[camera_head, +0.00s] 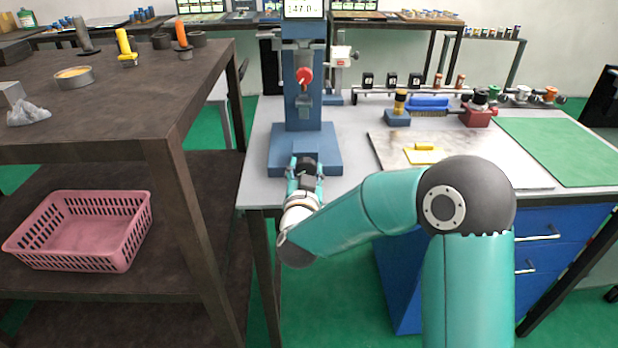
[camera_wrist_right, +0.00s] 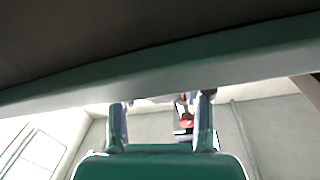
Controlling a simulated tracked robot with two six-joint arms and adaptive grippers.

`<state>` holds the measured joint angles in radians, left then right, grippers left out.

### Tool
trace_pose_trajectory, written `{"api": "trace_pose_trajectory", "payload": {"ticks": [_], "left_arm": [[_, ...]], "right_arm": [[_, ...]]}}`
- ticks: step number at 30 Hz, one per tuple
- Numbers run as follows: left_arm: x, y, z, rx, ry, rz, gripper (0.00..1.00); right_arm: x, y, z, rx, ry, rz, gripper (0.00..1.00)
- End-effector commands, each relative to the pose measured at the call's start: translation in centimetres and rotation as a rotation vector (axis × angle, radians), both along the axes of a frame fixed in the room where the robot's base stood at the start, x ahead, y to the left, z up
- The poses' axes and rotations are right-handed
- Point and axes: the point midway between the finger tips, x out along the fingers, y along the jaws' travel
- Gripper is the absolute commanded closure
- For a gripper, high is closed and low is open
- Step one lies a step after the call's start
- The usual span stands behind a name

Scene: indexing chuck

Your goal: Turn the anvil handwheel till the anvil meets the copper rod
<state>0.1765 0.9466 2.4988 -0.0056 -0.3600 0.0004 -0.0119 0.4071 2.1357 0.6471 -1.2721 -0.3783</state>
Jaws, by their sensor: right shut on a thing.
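A blue bench instrument (camera_head: 302,95) stands on the table, with a digital display (camera_head: 303,8) at its top and a red knob (camera_head: 304,76) on its column. My right gripper (camera_head: 305,168) is low at the front of the instrument's blue base (camera_head: 328,160). Its fingers are shut around a small dark round part, likely the anvil handwheel, mostly hidden by the gripper. In the right wrist view the fingers (camera_wrist_right: 162,122) stand apart, with a blurred red part beyond them. I cannot make out the copper rod or its contact with the anvil. My left gripper is not in view.
A dark shelf table (camera_head: 75,115) with a pink basket (camera_head: 85,230) stands to the left. Right of the instrument are a yellow-topped blue block (camera_head: 398,117), a blue brush (camera_head: 428,104), a grey plate (camera_head: 480,173) and a green mat (camera_head: 570,150).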

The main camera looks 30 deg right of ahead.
Motion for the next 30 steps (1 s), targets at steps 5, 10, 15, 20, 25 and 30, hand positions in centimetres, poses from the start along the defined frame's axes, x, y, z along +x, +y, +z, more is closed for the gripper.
{"api": "trace_pose_trajectory", "payload": {"ticks": [5, 10, 15, 20, 25, 30], "left_arm": [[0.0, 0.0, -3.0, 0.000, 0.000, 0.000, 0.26], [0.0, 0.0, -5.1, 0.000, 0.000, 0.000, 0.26], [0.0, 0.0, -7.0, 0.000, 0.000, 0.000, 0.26], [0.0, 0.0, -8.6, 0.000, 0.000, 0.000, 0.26], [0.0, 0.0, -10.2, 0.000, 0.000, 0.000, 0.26], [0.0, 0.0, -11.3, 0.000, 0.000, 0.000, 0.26]], "right_arm": [[-0.2, 0.0, -0.9, 0.141, -0.082, -0.004, 0.86], [-0.2, 0.0, -0.9, 0.280, -0.165, -0.003, 0.86], [-0.2, 0.0, -0.9, 0.418, -0.249, -0.004, 0.86], [-0.2, 0.0, -0.9, 0.547, -0.327, -0.005, 0.86], [-0.2, 0.0, -0.8, 0.673, -0.404, -0.004, 0.86], [-0.2, 0.0, -0.7, 0.776, -0.467, -0.005, 0.86]]}}
